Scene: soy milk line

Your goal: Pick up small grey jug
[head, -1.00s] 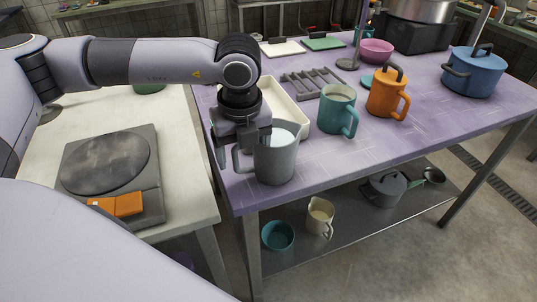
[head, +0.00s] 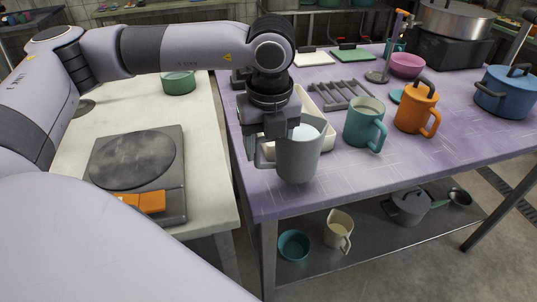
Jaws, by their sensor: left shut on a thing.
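The small grey jug (head: 299,158) is upright at the near left corner of the purple table, with pale white contents showing at its top. Its handle is on its left side. My left gripper (head: 259,157) comes down from above at the jug's left side and is shut on the handle. The fingers partly cover the handle. I cannot tell whether the jug's base touches the table. My right gripper is not in view.
A cream tray (head: 329,133) lies just behind the jug. A teal jug (head: 364,122) and an orange jug (head: 415,108) stand to the right on the purple table (head: 420,158). A hot plate (head: 138,160) sits on the white counter at left.

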